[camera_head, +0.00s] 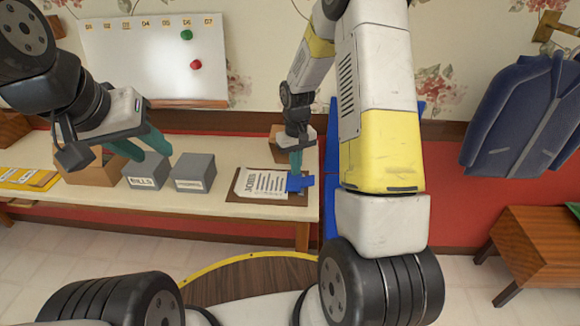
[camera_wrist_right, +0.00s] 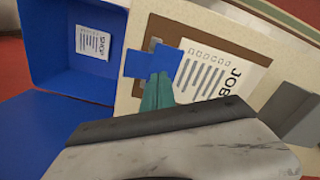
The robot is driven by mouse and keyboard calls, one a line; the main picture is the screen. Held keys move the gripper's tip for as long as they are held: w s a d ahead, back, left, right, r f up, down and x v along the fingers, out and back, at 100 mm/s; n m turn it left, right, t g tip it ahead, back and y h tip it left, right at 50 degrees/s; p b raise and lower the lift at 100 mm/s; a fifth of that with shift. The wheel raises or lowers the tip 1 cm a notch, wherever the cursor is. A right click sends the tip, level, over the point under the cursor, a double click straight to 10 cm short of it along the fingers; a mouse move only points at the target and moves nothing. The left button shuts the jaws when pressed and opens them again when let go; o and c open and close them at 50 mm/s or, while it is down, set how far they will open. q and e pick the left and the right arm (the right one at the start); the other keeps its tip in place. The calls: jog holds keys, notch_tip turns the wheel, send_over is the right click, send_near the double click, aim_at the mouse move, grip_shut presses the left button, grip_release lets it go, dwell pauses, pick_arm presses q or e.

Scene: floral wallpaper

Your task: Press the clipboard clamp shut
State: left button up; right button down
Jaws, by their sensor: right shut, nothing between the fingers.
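The clipboard (camera_head: 297,200) lies on the table near its right end; its brown board (camera_wrist_right: 265,50) also shows in the right wrist view. It bears a paper headed JOBS (camera_head: 258,184). The blue clamp (camera_head: 307,181) is at the board's right edge, and it also shows in the right wrist view (camera_wrist_right: 136,63). My right gripper (camera_head: 296,168) is shut and empty, pointing down with its teal fingertips at the clamp. They overlap the clamp in both views; I cannot tell whether they touch it. My left gripper (camera_head: 138,148) is open and empty, above the table's left part.
Two grey boxes, one labelled BILLS (camera_head: 147,171) and one beside it (camera_head: 194,173), stand left of the clipboard. A brown box (camera_head: 88,172) and yellow folders (camera_head: 30,178) are further left. A blue bin (camera_wrist_right: 62,45) stands beside the table's right end.

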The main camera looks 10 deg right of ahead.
jog(key=shift+r, duration=2)
notch_tip(320, 180, up, 17)
jog(key=m+t, duration=0.1)
jog(key=t, duration=0.2)
send_over(295, 181)
jog(key=s, duration=0.9)
jog(key=s+a+r+t+y, duration=0.1)
jog(key=s+r, duration=0.2)
jog(key=s, duration=0.4)
jog(key=s+a+r+m+t+y, duration=0.1)
jog(key=s+r, duration=0.3)
jog(key=s, duration=0.4)
jog(key=shift+s+t, duration=0.25)
jog(key=shift+t, duration=0.35)
